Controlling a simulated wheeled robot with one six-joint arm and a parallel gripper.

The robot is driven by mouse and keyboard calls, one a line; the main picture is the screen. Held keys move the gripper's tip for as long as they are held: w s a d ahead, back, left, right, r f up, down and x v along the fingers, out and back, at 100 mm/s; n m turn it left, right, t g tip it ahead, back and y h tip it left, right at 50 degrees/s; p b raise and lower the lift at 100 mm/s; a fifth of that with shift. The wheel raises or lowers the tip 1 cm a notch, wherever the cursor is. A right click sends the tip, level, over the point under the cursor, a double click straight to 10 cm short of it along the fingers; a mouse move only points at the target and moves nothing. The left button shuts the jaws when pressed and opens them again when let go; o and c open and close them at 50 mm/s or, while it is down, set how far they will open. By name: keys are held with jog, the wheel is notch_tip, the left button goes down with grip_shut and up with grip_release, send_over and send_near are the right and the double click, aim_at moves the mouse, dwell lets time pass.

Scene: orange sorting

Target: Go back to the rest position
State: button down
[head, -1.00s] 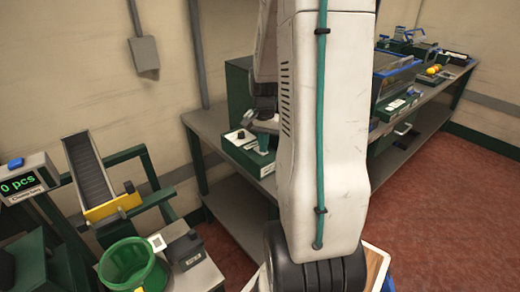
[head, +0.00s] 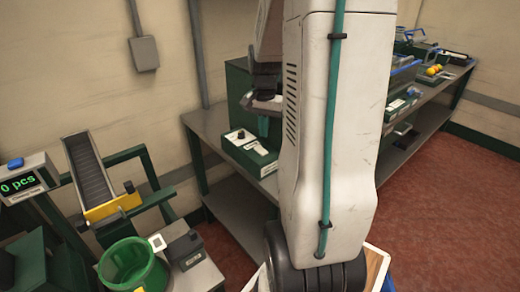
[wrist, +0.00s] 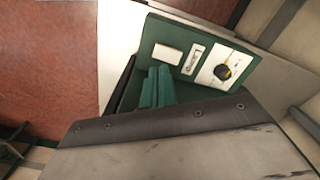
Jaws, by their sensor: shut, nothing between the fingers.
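My gripper (head: 263,126) shows in the head view as small teal fingertips under a dark wrist, just left of my large white arm link. Its teal fingers (wrist: 157,88) lie side by side in the wrist view, shut and empty. The fingers are over a green control box (head: 262,166) on the grey bench, apart from it in the head view. In the wrist view this box (wrist: 244,54) has a black knob and light labels. My arm link hides part of the bench.
The grey bench (head: 200,122) runs along the wall, with yellow and orange fruit (head: 433,71) at its far end. At lower left are a conveyor (head: 90,172), a green bucket (head: 120,268) and a counter display (head: 20,184) reading 0 pcs. Red floor is open at right.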

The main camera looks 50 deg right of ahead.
jog(key=shift+r, duration=0.45)
dwell(0.4)
jog(key=shift+s+a+f+n, duration=0.1)
jog(key=shift+s+a+n, duration=0.15)
jog(key=shift+n, duration=0.05)
jog(key=s+a+r+n, duration=0.3)
jog(key=s+a+n, duration=0.1)
jog(key=a, duration=0.6)
jog(key=s+a+r+n+t, duration=0.1)
jog(key=s+a+r+n, duration=0.2)
jog(key=a, duration=0.7)
jog(key=s+a+r+n, duration=0.4)
jog(key=a+n, duration=0.3)
jog(key=a, duration=0.3)
jog(key=shift+s, duration=0.55)
jog(key=shift+d, duration=0.1)
